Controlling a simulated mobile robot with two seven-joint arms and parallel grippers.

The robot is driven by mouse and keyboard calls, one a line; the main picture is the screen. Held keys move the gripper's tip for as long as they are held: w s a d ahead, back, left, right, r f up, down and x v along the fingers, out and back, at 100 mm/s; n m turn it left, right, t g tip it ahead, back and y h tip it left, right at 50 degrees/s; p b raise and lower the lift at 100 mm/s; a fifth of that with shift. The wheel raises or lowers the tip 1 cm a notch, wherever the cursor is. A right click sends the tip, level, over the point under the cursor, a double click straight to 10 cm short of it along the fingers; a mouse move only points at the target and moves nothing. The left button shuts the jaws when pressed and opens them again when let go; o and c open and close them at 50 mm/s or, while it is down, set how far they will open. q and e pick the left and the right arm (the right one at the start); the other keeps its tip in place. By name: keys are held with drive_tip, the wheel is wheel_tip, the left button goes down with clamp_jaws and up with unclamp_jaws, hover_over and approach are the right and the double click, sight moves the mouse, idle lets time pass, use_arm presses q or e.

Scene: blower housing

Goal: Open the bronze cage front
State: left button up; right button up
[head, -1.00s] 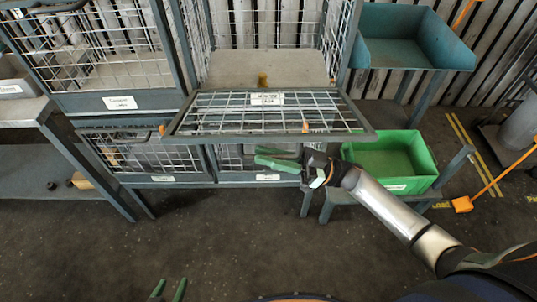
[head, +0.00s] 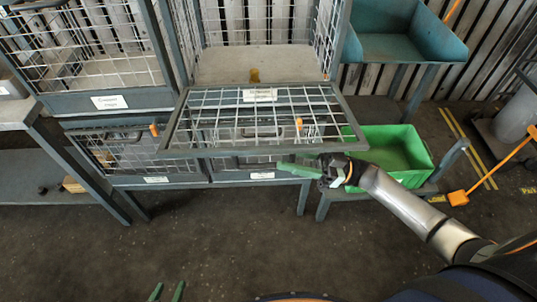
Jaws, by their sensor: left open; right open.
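The middle upper mesh cage has its front (head: 225,152) folded down and out, a grey-framed wire panel lying tilted toward me. Its white label (head: 260,95) is too blurred to read, so I cannot confirm it is the bronze one. The cage above it stands open, with a bare floor (head: 285,62). My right gripper (head: 285,166) has green fingers and is just below the panel's near edge, towards its right half. It is open and holds nothing; whether it touches the frame I cannot tell. My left gripper (head: 167,291) is open and empty at the bottom edge, far from the cages.
A closed-looking left cage (head: 120,101) stands beside it, with lower mesh cages (head: 135,160) underneath. A green bin (head: 400,150) sits at the right below a teal tray (head: 410,46). An orange-handled tool (head: 458,198) leans at the far right. The floor in front is clear.

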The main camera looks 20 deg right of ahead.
drive_tip(key=b+v, duration=0.1)
drive_tip(key=v, duration=0.5)
drive_tip(key=shift+d, duration=0.25)
drive_tip(key=shift+d+f+b, duration=0.1)
drive_tip(key=shift+b, duration=0.2)
